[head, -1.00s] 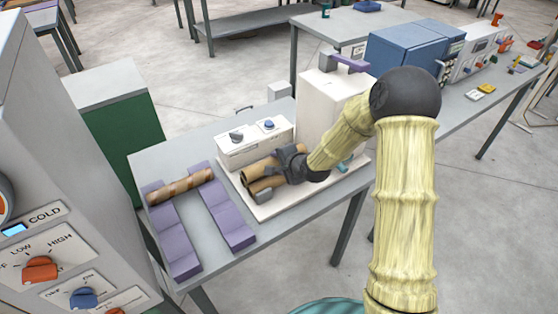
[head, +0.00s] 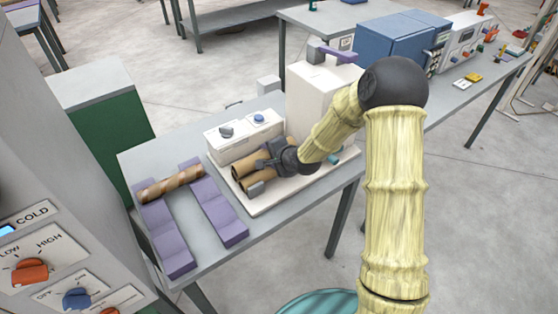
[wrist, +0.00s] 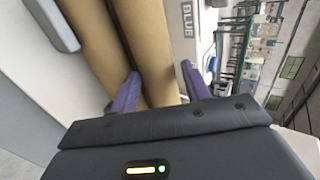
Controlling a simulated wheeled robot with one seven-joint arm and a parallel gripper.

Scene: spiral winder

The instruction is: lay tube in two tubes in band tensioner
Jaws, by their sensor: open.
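Two plain tan tubes (head: 247,176) lie side by side on the pale base of a white machine (head: 240,140), which I take for the band tensioner. In the wrist view the tan tubes (wrist: 100,40) run away from my gripper. My gripper (wrist: 160,90) is open, with one purple finger at the gap between the tubes and the other beyond the right tube's outer side. Whether the fingers touch the tube I cannot tell. In the head view my gripper (head: 272,160) sits low over the tubes and hides their right ends. A brown spiral-striped tube (head: 170,184) lies across two purple rests.
The left purple rest (head: 165,235) and right purple rest (head: 215,205) stand on the grey table (head: 262,232). A tall white housing (head: 312,90) stands behind my gripper. A control cabinet (head: 45,225) fills the near left. A blue box (head: 400,42) stands farther right.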

